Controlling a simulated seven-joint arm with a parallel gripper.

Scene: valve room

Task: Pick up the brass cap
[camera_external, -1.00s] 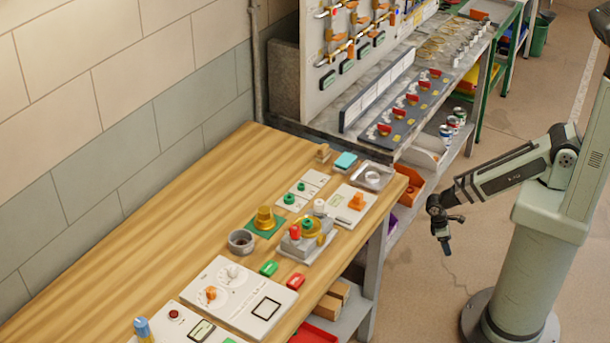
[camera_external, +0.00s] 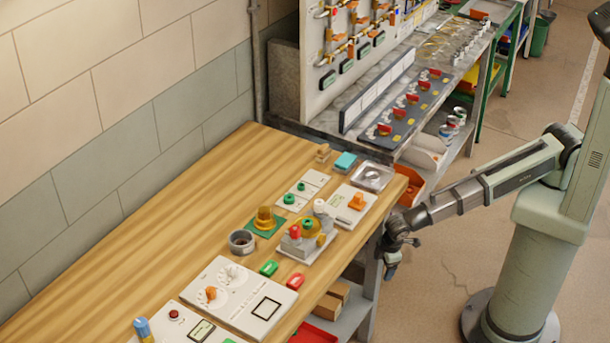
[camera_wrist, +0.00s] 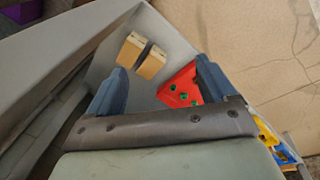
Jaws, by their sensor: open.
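The brass cap (camera_external: 264,219) stands on a green square mat (camera_external: 262,231) on the wooden workbench, left of a grey fixture with red and green knobs. My gripper (camera_external: 391,272) hangs beside the bench's right edge, lower than the bench top and well to the right of the cap. In the wrist view my gripper (camera_wrist: 162,78) shows two blue fingers spread apart with nothing between them. The cap is not in the wrist view.
The bench's left half is clear. The wrist view shows wooden blocks (camera_wrist: 142,55) and a red tray (camera_wrist: 180,87) on the lower shelf.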

